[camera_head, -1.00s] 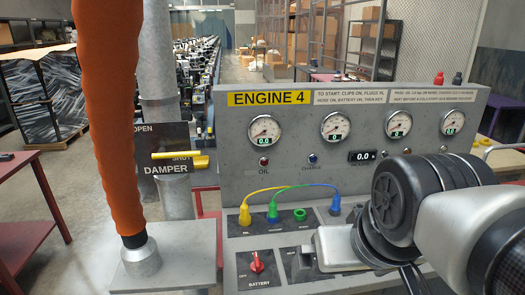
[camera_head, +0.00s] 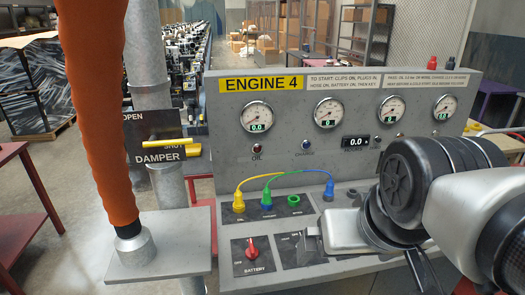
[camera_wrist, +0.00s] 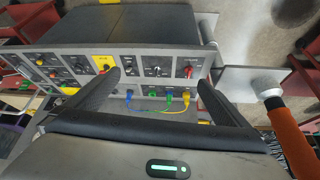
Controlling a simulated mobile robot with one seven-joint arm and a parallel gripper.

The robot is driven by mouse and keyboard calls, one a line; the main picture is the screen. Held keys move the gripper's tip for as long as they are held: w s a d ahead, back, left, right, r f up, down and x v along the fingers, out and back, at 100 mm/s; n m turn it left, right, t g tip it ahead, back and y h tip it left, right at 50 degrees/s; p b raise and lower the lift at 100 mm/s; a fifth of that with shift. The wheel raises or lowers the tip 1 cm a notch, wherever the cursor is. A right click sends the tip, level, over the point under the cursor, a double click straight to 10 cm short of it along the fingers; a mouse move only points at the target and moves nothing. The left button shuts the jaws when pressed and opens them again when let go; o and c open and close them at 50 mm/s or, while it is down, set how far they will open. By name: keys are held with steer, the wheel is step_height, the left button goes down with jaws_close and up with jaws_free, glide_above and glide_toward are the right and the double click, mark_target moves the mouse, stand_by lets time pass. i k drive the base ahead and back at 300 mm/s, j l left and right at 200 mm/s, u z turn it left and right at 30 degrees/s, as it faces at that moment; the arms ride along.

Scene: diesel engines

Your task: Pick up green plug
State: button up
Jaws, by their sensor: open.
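The green plug (camera_head: 266,199) sits upright on the ENGINE 4 console, between a yellow plug (camera_head: 239,202) and a green ring-shaped socket (camera_head: 294,201). A cable arcs from it towards a blue plug (camera_head: 329,190). The green plug also shows in the wrist view (camera_wrist: 168,97), seen between my spread fingers. My gripper (camera_wrist: 160,80) is open and empty, above the console. In the head view its body is to the right of the green plug, apart from it, and its fingertips are hard to make out.
A red battery switch (camera_head: 252,250) is on the panel in front of the plugs. The upright gauge panel (camera_head: 350,160) rises behind them. An orange hose (camera_head: 98,110) stands on a plate to the left, by the yellow damper handle (camera_head: 170,145).

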mark_target(267, 199)
steer(key=i+j+z, duration=0.1)
steer(key=j, duration=0.25)
steer(key=i+j, duration=0.1)
steer(key=j, duration=0.3)
steer(key=i+j+z, duration=0.1)
steer(key=j+z, duration=0.2)
steer(key=j, duration=0.15)
steer(key=j+z, duration=0.35)
steer(key=i+j+u, duration=0.1)
steer(key=j+u, duration=0.2)
steer(key=j, duration=0.2)
